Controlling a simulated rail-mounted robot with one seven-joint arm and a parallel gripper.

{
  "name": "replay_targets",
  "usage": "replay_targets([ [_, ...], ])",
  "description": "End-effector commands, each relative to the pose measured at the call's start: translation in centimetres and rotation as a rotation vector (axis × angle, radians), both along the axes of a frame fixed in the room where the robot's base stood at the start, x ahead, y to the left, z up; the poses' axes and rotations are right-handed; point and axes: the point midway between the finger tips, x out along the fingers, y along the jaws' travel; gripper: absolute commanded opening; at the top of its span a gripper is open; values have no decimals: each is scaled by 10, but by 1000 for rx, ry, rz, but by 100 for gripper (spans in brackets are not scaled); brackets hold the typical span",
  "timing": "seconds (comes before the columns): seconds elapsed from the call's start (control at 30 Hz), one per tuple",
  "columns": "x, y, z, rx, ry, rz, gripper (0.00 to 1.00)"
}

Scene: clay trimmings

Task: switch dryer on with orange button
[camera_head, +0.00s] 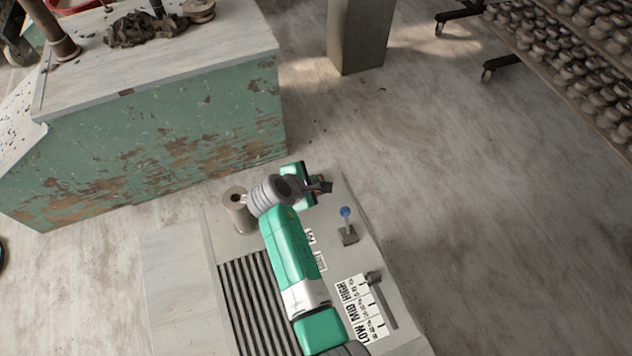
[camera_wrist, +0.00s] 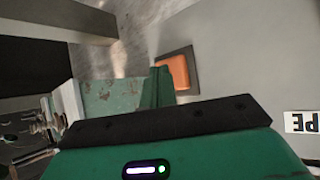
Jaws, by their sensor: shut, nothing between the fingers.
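The orange button (camera_wrist: 180,72) sits in a dark square frame on the pale dryer panel in the wrist view. My gripper's green fingers (camera_wrist: 158,86) are shut and empty, beside the button's left edge and partly over its frame. I cannot tell whether they touch the button. In the head view my gripper (camera_head: 322,187) is over the far end of the dryer top (camera_head: 370,245). The button is not clearly visible there, beside or behind my gripper.
On the dryer stand a blue-knobbed lever (camera_head: 346,213), a slider (camera_head: 380,295) with LOW, MID and HIGH labels, and dark vent slots (camera_head: 250,300). A round canister (camera_head: 238,212) is left of my wrist. A worn green bench (camera_head: 170,150) stands beyond.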

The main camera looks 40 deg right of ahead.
Motion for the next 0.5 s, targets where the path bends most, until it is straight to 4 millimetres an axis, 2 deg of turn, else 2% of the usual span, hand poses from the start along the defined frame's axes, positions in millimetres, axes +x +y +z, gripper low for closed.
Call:
replay_targets([
  [0.23, 0, 0, 15, 0, 0, 0, 0],
  [0.5, 0, 0, 14, 0, 0, 0, 0],
])
